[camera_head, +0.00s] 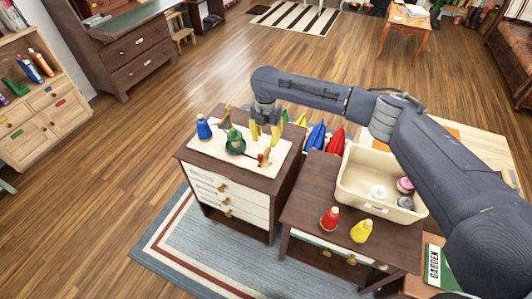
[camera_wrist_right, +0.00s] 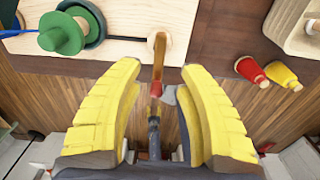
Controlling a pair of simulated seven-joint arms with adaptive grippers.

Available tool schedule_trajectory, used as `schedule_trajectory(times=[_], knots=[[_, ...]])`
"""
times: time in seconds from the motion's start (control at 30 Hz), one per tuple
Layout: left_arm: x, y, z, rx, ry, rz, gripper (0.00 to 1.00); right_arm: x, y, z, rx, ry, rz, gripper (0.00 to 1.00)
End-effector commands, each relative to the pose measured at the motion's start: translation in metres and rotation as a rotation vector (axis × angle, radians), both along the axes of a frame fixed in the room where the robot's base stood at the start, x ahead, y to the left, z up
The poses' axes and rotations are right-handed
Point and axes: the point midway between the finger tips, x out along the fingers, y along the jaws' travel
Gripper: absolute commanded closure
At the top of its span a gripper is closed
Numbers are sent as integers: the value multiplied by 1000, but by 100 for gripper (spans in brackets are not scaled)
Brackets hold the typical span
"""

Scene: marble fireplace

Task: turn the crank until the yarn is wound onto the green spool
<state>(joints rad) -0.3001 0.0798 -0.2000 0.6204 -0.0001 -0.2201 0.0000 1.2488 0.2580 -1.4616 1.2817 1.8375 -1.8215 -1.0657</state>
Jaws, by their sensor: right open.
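The green spool (camera_head: 235,141) stands on a pale board (camera_head: 215,150) on top of the dark cabinet. The crank (camera_head: 264,157), with a wooden arm and reddish handle, is at the board's right edge. My right gripper (camera_head: 265,136) is over the board, right of the spool. In the right wrist view the open yellow fingers (camera_wrist_right: 160,70) lie either side of the crank (camera_wrist_right: 158,62), not visibly touching it. The green spool (camera_wrist_right: 63,32) shows at upper left.
A side table (camera_head: 310,190) holds a red cone (camera_head: 329,219), a yellow cone (camera_head: 361,231) and a cream bin (camera_head: 365,203) with small items. Blue and red pointed objects (camera_head: 317,137) stand behind the cabinet. Open wood floor lies to the left.

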Motion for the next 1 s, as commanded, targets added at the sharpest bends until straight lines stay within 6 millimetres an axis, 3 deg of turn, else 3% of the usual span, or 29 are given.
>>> schedule_trajectory(times=[0.2,0.5,1.0], knots=[[0,0,0,0,0,0,42,-1,0,-39,0,2,-2,62],[0,0,0,0,0,0,42,0,0,-74,1,2,-2,62],[0,0,0,0,0,0,42,0,0,-85,1,0,0,62]])
